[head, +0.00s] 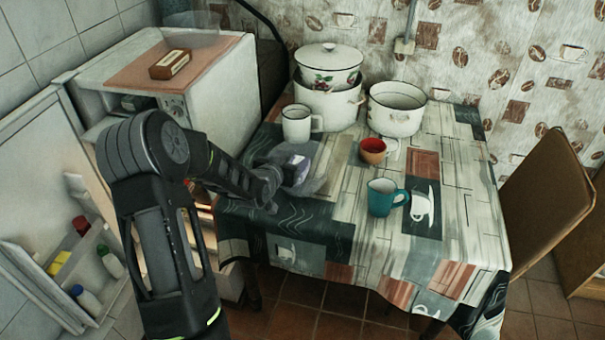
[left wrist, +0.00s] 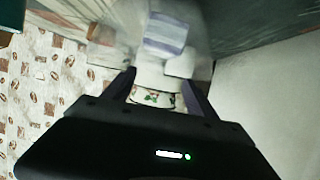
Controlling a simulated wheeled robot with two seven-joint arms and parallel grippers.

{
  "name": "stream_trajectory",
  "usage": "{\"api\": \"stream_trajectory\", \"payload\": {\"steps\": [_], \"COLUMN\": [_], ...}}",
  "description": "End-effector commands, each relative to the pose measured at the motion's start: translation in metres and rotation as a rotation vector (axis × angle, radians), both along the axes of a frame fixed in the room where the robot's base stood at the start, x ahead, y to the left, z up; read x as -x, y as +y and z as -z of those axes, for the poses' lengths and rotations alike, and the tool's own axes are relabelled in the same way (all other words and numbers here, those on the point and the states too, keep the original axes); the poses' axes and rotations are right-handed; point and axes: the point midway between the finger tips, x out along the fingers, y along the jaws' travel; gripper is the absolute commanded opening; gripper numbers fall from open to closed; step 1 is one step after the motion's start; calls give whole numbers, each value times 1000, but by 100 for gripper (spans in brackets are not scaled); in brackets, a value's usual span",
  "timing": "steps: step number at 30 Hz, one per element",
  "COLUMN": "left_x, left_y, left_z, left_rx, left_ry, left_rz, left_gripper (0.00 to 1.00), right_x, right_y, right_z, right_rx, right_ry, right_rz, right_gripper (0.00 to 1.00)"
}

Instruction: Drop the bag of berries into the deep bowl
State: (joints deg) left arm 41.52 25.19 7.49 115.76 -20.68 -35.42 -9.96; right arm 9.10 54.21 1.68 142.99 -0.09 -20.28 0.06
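My left gripper (head: 297,178) is over the left part of the table, in front of the white mug. In the left wrist view its two fingers (left wrist: 165,88) stand apart; nothing is clearly held between them. I cannot identify the bag of berries for certain. A blurred blue-and-white striped thing (left wrist: 166,33) shows beyond the fingers. A wide open white enamel vessel (head: 398,112), which looks like the deep bowl, stands at the back of the table, right of the gripper. Its inside bottom is hidden. My right gripper is not in view.
A white mug (head: 297,124), stacked enamel pots (head: 328,105), a red-orange cup (head: 372,151) and a teal mug (head: 381,198) stand on the table. The fridge (head: 222,85) is left, its door open. A chair (head: 548,205) is right. The table's front right is clear.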

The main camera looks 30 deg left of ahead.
Motion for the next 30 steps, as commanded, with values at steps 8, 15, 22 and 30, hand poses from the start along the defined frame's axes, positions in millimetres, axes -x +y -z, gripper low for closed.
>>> {"api": "stream_trajectory", "payload": {"steps": [8, 15, 22, 30], "left_x": [0, 3, 24, 61], "left_y": [0, -1, -6, -15], "left_z": [1, 1, -9, -25], "left_rx": [1, 1, -1, -1], "left_ry": [2, 4, 1, 1], "left_rz": [0, 0, -1, -1], "left_gripper": [83, 83, 83, 83], "right_x": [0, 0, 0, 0], "right_y": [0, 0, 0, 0], "right_z": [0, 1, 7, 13], "right_rx": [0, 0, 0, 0], "right_ry": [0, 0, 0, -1], "right_rz": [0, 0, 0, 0], "right_gripper": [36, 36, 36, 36]}}
